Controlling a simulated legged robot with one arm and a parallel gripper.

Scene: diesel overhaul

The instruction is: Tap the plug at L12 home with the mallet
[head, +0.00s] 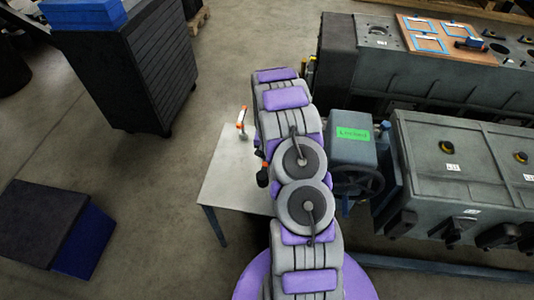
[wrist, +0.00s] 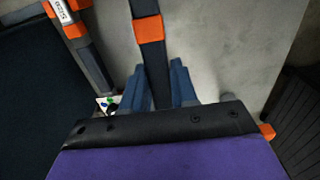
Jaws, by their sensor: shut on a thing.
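In the wrist view my gripper (wrist: 158,85) is shut on a dark handle with an orange band (wrist: 148,30), which looks like the mallet's handle; its head is not clear. In the head view my arm hides the gripper. A black and orange end (head: 262,178) shows beside the arm over the table. Two yellow and black round pieces, probably plugs, sit on the grey engine housing at right: one (head: 446,147) and another (head: 521,157). White labels lie below them, too small to read surely, so I cannot tell which is L12.
A pale table (head: 228,175) stands under my arm, with an orange and white tool (head: 241,122) upright at its back. A grey machine with a green label (head: 351,133) and handwheel is right of the arm. A dark cabinet (head: 150,75) stands at left; floor between is clear.

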